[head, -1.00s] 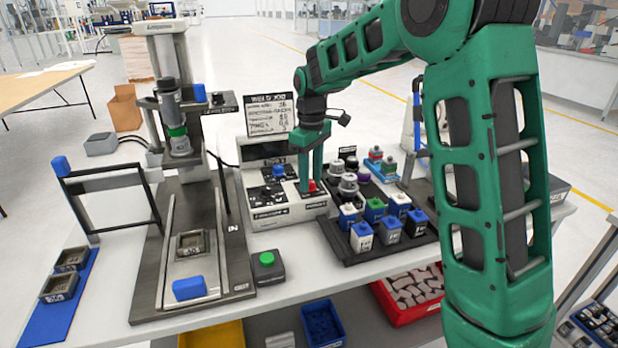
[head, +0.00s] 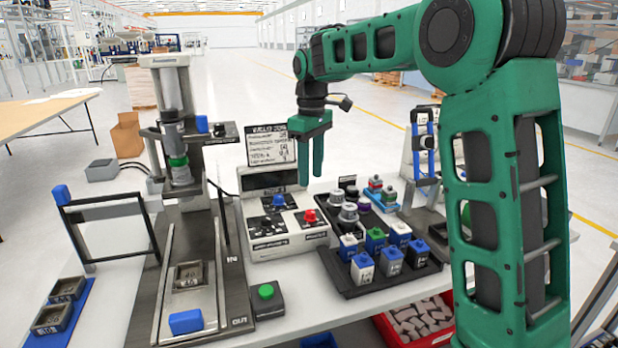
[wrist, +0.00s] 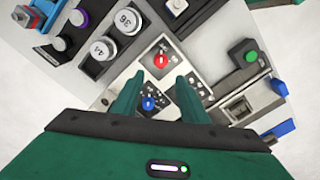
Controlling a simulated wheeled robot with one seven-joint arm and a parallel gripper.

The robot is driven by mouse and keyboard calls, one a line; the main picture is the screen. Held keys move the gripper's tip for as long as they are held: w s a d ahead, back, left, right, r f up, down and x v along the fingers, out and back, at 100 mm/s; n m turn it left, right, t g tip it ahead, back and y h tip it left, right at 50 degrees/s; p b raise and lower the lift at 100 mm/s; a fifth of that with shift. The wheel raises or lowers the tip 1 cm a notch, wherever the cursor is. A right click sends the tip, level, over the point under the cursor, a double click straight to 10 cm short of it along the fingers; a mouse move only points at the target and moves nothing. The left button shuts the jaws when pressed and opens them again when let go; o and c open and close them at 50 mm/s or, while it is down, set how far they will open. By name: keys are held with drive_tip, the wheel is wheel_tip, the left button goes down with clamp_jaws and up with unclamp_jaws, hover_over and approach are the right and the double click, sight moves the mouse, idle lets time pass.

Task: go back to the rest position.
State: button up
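My gripper (head: 311,168) is raised above the control box (head: 283,238), with its two green fingers pointing down. A gap shows between the fingers, and nothing is held. In the wrist view the gripper (wrist: 158,96) also has its fingers apart, over the control box with its red knob (wrist: 161,61) and blue knob (wrist: 149,103). In the head view the red knob (head: 310,216) and blue knob (head: 278,200) sit on the box, below and apart from the fingers.
A press (head: 178,130) stands to the left, with a green button (head: 266,291) at its front. A tilted frame (head: 105,232) stands at far left. The space above the table around my gripper is clear.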

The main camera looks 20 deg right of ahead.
drive_tip(key=s+d+m, duration=0.4)
drive_tip(key=s+d, duration=0.4)
drive_tip(key=s, duration=0.1)
drive_tip(key=s+d+f+m, duration=0.3)
drive_tip(key=s, duration=0.7)
drive_tip(key=s+d+f+m, duration=0.3)
drive_tip(key=s+f, duration=0.1)
drive_tip(key=s, duration=0.6)
drive_tip(key=s+d+f+m, duration=0.3)
drive_tip(key=s+f+m, duration=0.1)
drive_tip(key=s, duration=0.7)
drive_tip(key=shift+w+d, duration=0.1)
drive_tip(key=shift+w+f, duration=0.2)
drive_tip(key=shift+w, duration=0.4)
